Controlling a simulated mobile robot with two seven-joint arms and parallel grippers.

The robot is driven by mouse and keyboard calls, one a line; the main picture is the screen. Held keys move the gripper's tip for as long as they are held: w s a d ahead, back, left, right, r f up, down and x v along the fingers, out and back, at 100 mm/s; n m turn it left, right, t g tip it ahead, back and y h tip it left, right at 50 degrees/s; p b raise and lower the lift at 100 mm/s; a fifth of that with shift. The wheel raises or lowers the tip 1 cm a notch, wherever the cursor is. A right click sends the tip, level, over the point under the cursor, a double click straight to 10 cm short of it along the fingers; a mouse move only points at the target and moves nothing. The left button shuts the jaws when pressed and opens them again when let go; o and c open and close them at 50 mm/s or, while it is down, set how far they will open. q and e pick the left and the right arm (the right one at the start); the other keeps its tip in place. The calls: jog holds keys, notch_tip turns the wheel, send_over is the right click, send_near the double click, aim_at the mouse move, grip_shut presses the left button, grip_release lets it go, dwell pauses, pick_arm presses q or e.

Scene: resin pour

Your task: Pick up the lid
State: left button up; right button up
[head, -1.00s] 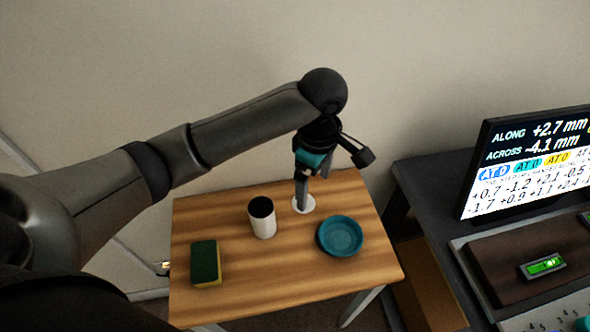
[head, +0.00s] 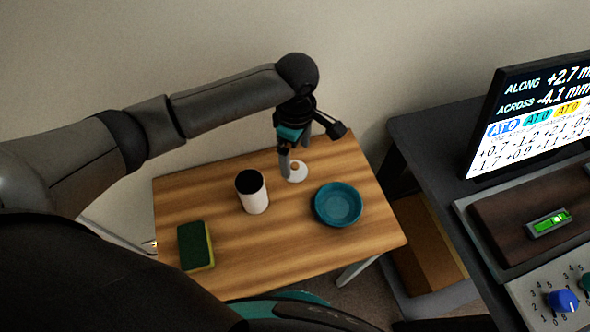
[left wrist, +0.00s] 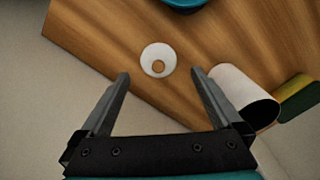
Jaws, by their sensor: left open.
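The lid (head: 299,174) is a small white disc with a brown knob, lying flat near the back edge of the wooden table. It also shows in the left wrist view (left wrist: 147,56), just beyond the fingertips and roughly centred between them. My left gripper (head: 291,166) points down at the lid, with one finger overlapping its left side in the head view. In the left wrist view the left gripper (left wrist: 160,73) is open with nothing between its fingers. I cannot tell its exact height above the table. My right gripper is in neither view.
A white cup (head: 254,199) with a dark inside stands left of the lid. A teal bowl (head: 338,205) sits to the right. A green and yellow sponge (head: 193,247) lies front left. A dark desk with a monitor (head: 535,115) stands to the right. The table's front middle is bare.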

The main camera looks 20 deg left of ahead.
aim_at(295, 166)
pick_arm(q)
jog(key=f+b, duration=0.1)
jog(key=f, duration=0.1)
jog(key=f+b, duration=0.1)
jog(key=f, duration=0.1)
jog(key=shift+w+a+f, duration=0.15)
jog(key=shift+a+f, duration=0.05)
jog(key=shift+f, duration=0.45)
jog(key=shift+c, duration=1.2)
jog(key=c, duration=1.3)
jog(key=shift+o, duration=0.2)
